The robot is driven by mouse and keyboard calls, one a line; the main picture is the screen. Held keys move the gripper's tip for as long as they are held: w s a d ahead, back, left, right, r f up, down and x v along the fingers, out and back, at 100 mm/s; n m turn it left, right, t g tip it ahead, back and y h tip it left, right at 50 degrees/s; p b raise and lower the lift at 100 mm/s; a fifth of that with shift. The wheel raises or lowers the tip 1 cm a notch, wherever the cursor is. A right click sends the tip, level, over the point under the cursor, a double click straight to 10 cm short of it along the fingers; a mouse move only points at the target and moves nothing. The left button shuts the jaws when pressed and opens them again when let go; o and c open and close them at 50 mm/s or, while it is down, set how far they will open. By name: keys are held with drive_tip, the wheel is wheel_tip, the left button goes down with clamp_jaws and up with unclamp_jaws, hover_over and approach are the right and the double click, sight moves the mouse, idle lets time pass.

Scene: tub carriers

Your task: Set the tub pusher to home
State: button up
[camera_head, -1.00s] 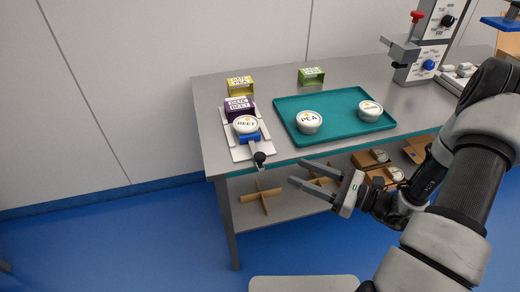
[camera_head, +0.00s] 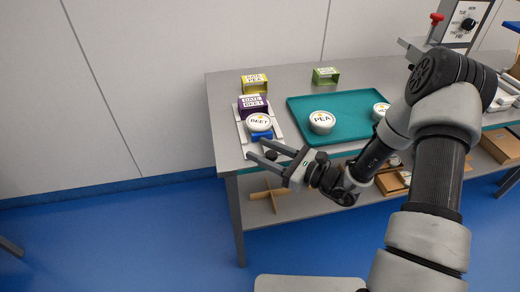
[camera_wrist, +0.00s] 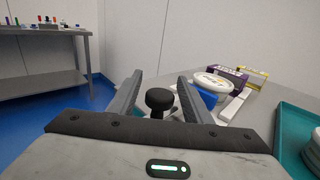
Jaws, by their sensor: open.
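The tub pusher is a blue pusher block (camera_head: 262,136) on a white track (camera_head: 241,128), with a black knob (camera_head: 271,155) at its near end. The white tub labelled BEET (camera_head: 260,122) sits against the blue block, in front of the purple carton (camera_head: 253,105). My gripper (camera_head: 264,151) is open at the table's front edge, its fingers to either side of the knob. In the wrist view the black knob (camera_wrist: 159,101) stands between the two fingers, apart from both. The blue block (camera_wrist: 205,99) and tub (camera_wrist: 209,82) show behind the right finger.
A teal tray (camera_head: 345,134) holds the PEA tub (camera_head: 322,122) and another white tub (camera_head: 381,110). A yellow carton (camera_head: 254,83) and a green carton (camera_head: 326,76) stand at the back. Cardboard boxes (camera_head: 392,183) lie on the lower shelf.

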sight(259, 126)
drive_tip(key=shift+w+a, duration=0.25)
drive_tip(key=shift+a, duration=0.2)
clamp_jaws()
drive_tip(key=shift+w+a+b, duration=0.15)
drive_tip(key=shift+w+a, duration=0.05)
drive_tip(key=shift+w, duration=0.55)
drive_tip(key=shift+w+a+b, duration=0.1)
drive_tip(key=shift+w+a, duration=0.15)
drive_tip(key=shift+w, duration=0.55)
drive_tip(key=shift+w+a+b, duration=0.15)
drive_tip(key=shift+w+a, duration=0.05)
drive_tip(key=shift+w, duration=0.55)
unclamp_jaws()
